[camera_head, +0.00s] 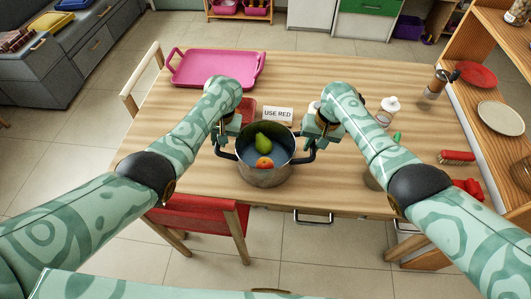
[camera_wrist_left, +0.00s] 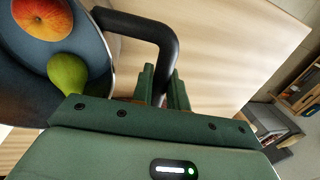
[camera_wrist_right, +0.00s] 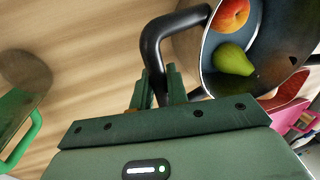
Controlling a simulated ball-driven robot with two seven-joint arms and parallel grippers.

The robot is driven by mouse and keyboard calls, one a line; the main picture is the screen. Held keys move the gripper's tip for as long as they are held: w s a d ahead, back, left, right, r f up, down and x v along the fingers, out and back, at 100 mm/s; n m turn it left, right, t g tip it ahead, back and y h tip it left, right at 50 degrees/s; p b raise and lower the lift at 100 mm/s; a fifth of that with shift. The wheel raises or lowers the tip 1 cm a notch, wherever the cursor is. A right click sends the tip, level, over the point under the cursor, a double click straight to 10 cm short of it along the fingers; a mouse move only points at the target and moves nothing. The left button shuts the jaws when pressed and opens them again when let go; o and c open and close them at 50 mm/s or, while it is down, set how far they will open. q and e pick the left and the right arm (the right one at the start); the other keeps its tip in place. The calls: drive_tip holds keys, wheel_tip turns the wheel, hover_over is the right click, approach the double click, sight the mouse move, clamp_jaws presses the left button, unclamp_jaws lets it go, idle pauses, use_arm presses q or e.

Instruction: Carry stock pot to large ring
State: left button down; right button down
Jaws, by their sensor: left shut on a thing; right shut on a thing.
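The stock pot (camera_head: 268,177) is a metal pot with two dark side handles, near the front edge of the wooden table. A green pear (camera_head: 263,143) and a red-orange apple (camera_head: 264,163) lie inside it. My left gripper (camera_head: 225,148) is shut on the pot's left handle, which shows between its fingers in the left wrist view (camera_wrist_left: 163,85). My right gripper (camera_head: 312,148) is shut on the right handle, also seen in the right wrist view (camera_wrist_right: 158,85). I cannot tell whether the pot's base touches the table. No large ring is clearly visible.
A sign reading "USE RED" (camera_head: 278,114) stands just behind the pot. A pink tray (camera_head: 215,68) lies at the back left. A white bottle (camera_head: 388,111) and a red brush (camera_head: 456,157) are at the right. A red chair (camera_head: 205,215) stands at the front.

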use_arm(q)
drive_tip(key=shift+r, duration=0.1)
use_arm(e)
drive_tip(key=shift+r, duration=0.1)
idle(0.6)
